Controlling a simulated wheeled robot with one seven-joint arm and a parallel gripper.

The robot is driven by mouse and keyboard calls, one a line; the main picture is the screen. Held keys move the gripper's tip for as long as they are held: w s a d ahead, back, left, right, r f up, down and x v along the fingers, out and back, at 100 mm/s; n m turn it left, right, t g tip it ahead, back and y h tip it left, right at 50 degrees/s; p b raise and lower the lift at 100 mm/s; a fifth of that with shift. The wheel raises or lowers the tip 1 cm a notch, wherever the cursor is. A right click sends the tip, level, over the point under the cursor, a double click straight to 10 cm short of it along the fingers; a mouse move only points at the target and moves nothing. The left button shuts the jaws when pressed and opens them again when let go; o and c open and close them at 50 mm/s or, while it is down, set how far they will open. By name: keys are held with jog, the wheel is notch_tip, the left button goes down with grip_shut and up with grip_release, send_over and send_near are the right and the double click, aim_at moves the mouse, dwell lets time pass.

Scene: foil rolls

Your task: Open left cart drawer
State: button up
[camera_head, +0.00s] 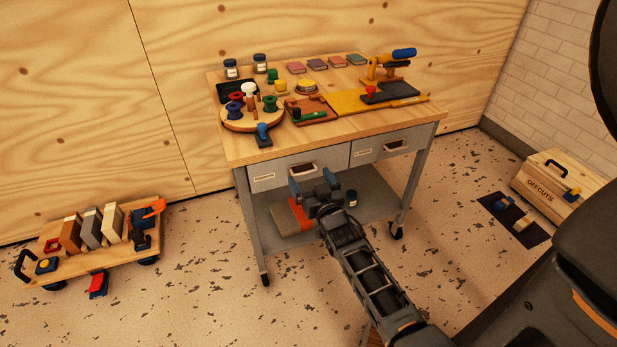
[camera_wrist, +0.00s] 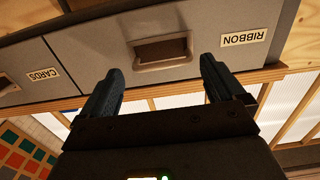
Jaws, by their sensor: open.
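The cart's left drawer (camera_head: 334,161) is shut, its grey front flush beneath the wooden top. Its handle (camera_head: 303,169) is a pale cup pull with a dark recess. In the wrist view, which is upside down, the left drawer (camera_wrist: 100,35) carries a RIBBON label (camera_wrist: 244,37), and its handle (camera_wrist: 161,63) lies between my fingertips in the picture. My gripper (camera_head: 313,183) is in front of the left drawer, close to the handle. The fingers (camera_wrist: 160,72) are open, one to each side of the handle, holding nothing. Contact with the handle cannot be told.
The right drawer (camera_head: 372,152), labelled CARDS (camera_wrist: 42,74), is shut. The cart top (camera_head: 240,152) bears spools, jars and tools. A lower shelf (camera_head: 372,196) holds a box and a jar. A loaded trolley (camera_head: 75,262) stands left. An OFFCUTS box (camera_head: 541,188) stands right.

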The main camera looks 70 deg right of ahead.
jog(key=shift+x, duration=1)
jog(key=c, duration=1.3)
jog(key=p+v, duration=0.2)
jog(key=v, duration=1.4)
jog(key=shift+s+d+p, duration=0.15)
jog(key=shift+d+p, duration=0.05)
jog(key=shift+p, duration=0.1)
jog(key=o, duration=1.3)
jog(key=v, duration=0.7)
jog(key=shift+s+a, duration=0.2)
jog(key=shift+a, duration=0.1)
